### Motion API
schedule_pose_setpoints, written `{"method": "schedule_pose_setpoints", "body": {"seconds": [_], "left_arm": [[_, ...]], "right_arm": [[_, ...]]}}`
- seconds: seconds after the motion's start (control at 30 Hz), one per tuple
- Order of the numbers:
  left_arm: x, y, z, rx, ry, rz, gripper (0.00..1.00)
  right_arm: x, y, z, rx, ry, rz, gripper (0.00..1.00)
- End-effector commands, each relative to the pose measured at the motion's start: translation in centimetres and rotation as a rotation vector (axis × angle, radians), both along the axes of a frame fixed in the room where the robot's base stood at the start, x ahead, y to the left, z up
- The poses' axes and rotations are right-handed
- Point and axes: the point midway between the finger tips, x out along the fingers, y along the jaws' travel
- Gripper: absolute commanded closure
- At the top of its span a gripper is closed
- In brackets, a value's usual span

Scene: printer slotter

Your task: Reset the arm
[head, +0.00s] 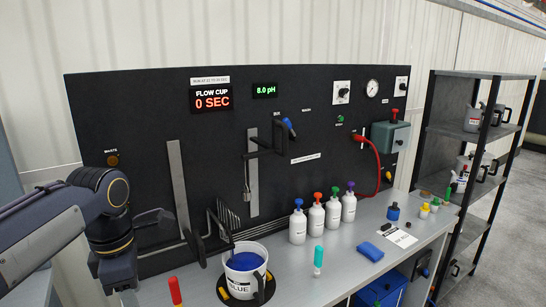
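My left arm (100,205) comes in from the left edge, bends at a dark joint and points down to the bottom of the picture. Its lower end is cut off by the frame's bottom edge, so the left gripper's fingers do not show. My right arm and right gripper are not in view. Nothing held by either gripper can be seen.
A white bucket (243,284) with blue contents stands beside my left arm on the grey bench (330,262). Several white bottles (315,220) stand before the black panel (300,105). A teal-capped tube (318,258) and blue sponge (370,251) are nearby. Shelves (470,135) stand right.

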Motion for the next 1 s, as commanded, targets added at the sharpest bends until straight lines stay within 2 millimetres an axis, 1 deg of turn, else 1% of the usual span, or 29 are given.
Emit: {"method": "schedule_pose_setpoints", "body": {"seconds": [0.27, 0.47, 0.57, 0.67, 0.7, 0.8, 0.9, 1.0], "left_arm": [[-2.4, 0.2, -2.3, -0.044, -0.061, -0.24, 0.57], [-5.2, 0.0, -5.0, -0.074, -0.151, -0.513, 0.57], [-7.1, -0.3, -7.1, -0.079, -0.224, -0.704, 0.57], [-9.6, -0.9, -10.0, -0.059, -0.328, -0.947, 0.57], [-10.6, -1.3, -11.3, -0.042, -0.374, -1.052, 0.57], [-12.9, -2.3, -14.4, 0.026, -0.484, -1.3, 0.57], [-14.6, -3.2, -17.1, 0.112, -0.568, -1.504, 0.57], [-15.8, -3.9, -19.1, 0.193, -0.621, -1.649, 0.57]], "right_arm": [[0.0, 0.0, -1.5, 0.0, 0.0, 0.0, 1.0], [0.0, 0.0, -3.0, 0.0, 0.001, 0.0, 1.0], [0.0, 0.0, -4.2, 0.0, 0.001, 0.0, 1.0], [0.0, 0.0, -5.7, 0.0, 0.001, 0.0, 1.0], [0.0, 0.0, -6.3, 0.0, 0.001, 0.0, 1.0], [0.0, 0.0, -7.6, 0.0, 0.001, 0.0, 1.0], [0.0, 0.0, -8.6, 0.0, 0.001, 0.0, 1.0], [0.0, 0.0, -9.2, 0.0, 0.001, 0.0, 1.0]]}}
